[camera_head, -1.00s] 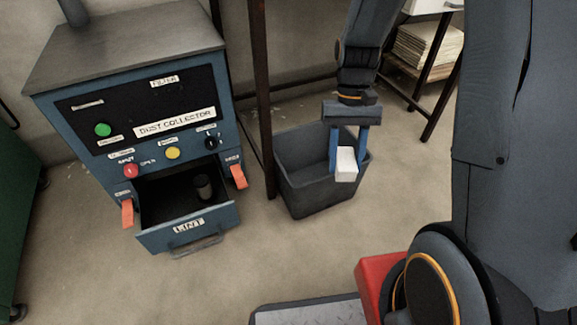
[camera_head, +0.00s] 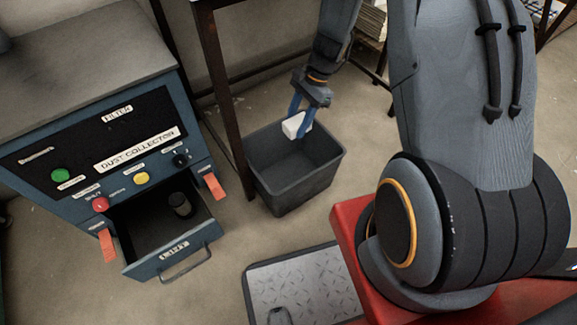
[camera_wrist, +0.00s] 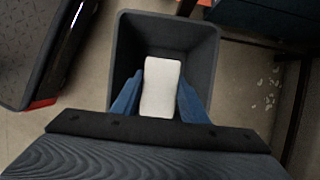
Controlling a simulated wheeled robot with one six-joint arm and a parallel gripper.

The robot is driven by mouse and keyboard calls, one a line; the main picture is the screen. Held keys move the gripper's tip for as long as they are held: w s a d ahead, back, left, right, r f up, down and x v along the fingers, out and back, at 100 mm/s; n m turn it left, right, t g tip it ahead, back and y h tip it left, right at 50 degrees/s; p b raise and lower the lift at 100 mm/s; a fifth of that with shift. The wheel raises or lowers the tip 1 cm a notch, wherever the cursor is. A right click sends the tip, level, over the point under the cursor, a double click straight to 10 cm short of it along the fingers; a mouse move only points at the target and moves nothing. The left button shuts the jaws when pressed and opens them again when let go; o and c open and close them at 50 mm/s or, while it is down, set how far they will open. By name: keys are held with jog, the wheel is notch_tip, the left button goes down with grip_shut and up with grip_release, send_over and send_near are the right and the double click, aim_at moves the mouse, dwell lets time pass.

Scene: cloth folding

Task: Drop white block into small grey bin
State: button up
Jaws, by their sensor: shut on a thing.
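The white block (camera_head: 297,125) is held between the blue fingers of my gripper (camera_head: 300,118), over the back part of the small grey bin (camera_head: 296,178) in the head view. In the wrist view the white block (camera_wrist: 161,88) sits between both fingers of my gripper (camera_wrist: 160,95), with the bin's opening (camera_wrist: 207,45) around and below it. The bin stands upright on the floor and its visible inside looks empty. I cannot tell exactly how high the block is above the bin floor.
The blue dust collector (camera_head: 95,130) stands left of the bin, its lint drawer (camera_head: 150,235) pulled open with a dark cylinder (camera_head: 180,204) inside. A dark table leg (camera_head: 222,105) rises close behind the bin's left side. Bare floor lies right of the bin.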

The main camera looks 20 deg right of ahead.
jog(key=shift+a+f+b, duration=0.1)
jog(key=shift+f+b, duration=2.3)
jog(key=shift+f, duration=0.25)
jog(key=o, duration=1.1)
jog(key=shift+r, duration=0.1)
jog(key=shift+p+v, duration=1.5)
jog(key=shift+v, duration=2.35)
